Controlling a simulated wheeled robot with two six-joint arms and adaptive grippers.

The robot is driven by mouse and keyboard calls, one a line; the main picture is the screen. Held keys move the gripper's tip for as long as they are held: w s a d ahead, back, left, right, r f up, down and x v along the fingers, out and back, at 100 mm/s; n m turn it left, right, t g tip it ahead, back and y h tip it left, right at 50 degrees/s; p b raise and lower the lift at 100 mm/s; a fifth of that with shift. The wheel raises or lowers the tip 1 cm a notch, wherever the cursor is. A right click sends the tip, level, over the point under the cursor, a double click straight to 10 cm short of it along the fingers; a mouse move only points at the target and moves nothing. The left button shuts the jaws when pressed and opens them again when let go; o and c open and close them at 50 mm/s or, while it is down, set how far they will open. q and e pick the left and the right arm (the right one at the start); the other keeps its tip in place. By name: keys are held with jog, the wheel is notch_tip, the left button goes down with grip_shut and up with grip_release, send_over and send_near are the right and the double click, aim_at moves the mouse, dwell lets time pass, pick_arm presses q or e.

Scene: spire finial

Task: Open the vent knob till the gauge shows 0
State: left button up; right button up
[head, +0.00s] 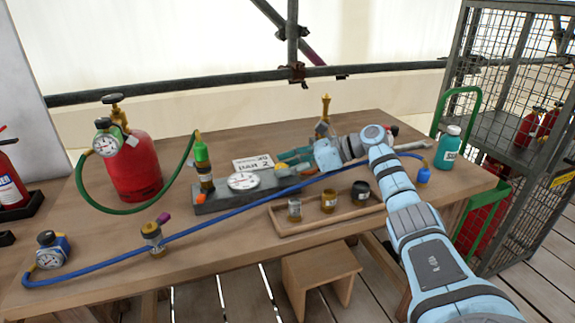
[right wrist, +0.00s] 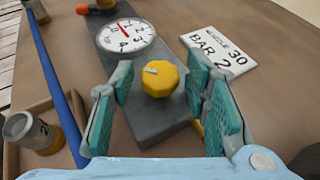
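The yellow vent knob (right wrist: 160,77) has a pale pointer mark on top and sits on a dark grey block (right wrist: 158,122). My right gripper (head: 284,163) is over the block's right end. Its teal-padded fingers are open on either side of the knob, with small gaps seeming to show. My left gripper is not in view.
A white card (right wrist: 217,58) lies behind the block. A blue hose (head: 215,224) runs in front of it. A wooden tray (head: 322,219) with small jars is nearer the table edge. A red cylinder (head: 134,168) with a green hose stands left; a teal bottle (head: 448,150) stands right.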

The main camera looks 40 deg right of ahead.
jog(key=v, duration=1.2)
jog(key=shift+d, duration=0.1)
